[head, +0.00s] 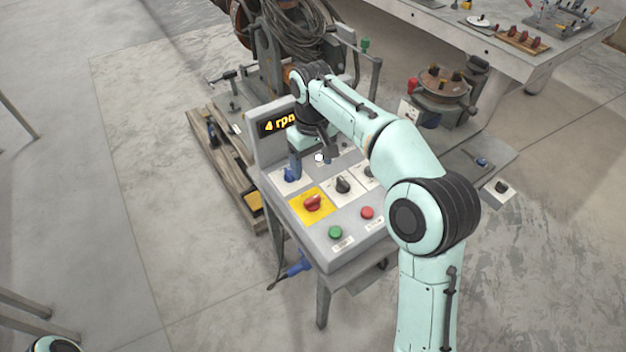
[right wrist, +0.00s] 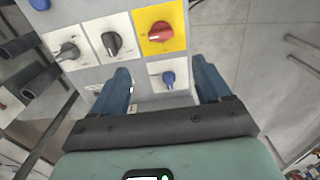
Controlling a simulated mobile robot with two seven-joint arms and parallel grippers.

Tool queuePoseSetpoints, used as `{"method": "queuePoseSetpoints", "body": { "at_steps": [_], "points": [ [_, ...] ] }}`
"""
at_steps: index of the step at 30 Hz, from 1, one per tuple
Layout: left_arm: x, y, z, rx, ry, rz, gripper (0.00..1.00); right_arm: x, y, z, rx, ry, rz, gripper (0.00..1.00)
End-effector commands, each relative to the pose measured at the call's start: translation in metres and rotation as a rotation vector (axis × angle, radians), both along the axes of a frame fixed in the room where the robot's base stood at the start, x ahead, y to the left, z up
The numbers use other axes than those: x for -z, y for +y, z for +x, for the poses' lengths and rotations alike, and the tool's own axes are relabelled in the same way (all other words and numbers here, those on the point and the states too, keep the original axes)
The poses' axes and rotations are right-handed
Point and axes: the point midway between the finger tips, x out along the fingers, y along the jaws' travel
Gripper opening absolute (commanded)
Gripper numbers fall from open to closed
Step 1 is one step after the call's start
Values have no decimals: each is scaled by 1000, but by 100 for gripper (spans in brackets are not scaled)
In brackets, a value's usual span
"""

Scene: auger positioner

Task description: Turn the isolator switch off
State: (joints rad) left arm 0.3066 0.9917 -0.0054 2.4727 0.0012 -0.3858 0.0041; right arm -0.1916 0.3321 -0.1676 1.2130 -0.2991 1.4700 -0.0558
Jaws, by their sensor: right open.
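The isolator switch looks to be the red rotary knob (head: 312,203) on a yellow plate, on the sloped face of the grey control box (head: 345,250). In the right wrist view the red knob (right wrist: 160,32) lies beyond the fingertips, at the top. My right gripper (head: 312,162) is open over the upper left of the panel. In the right wrist view its blue fingers (right wrist: 162,76) stand apart, with a small blue knob (right wrist: 168,78) on a white plate showing between them. Nothing is held. Whether the fingers touch the panel cannot be told. My left gripper is out of view.
Black knobs (head: 343,185) on white plates, a green button (head: 335,232) and a red button (head: 367,212) share the panel. Machinery with coiled cable (head: 300,25) is further back. A workbench (head: 450,30) stands at upper right.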

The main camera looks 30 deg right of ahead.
Motion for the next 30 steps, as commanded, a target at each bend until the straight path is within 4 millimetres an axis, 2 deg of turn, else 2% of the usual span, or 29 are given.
{"method": "queuePoseSetpoints", "body": {
  "at_steps": [4,7,15,21,25,30],
  "points": [
    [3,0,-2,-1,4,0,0,8,0,-1,0,3,0,77],
    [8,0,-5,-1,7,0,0,22,0,-1,0,5,0,77],
    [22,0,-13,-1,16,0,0,79,0,-2,0,6,0,77],
    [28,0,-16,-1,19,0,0,114,0,-1,0,4,0,77],
    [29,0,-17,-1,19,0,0,127,0,-1,0,2,0,77],
    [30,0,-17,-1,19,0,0,134,0,0,0,1,0,77]
  ]
}}
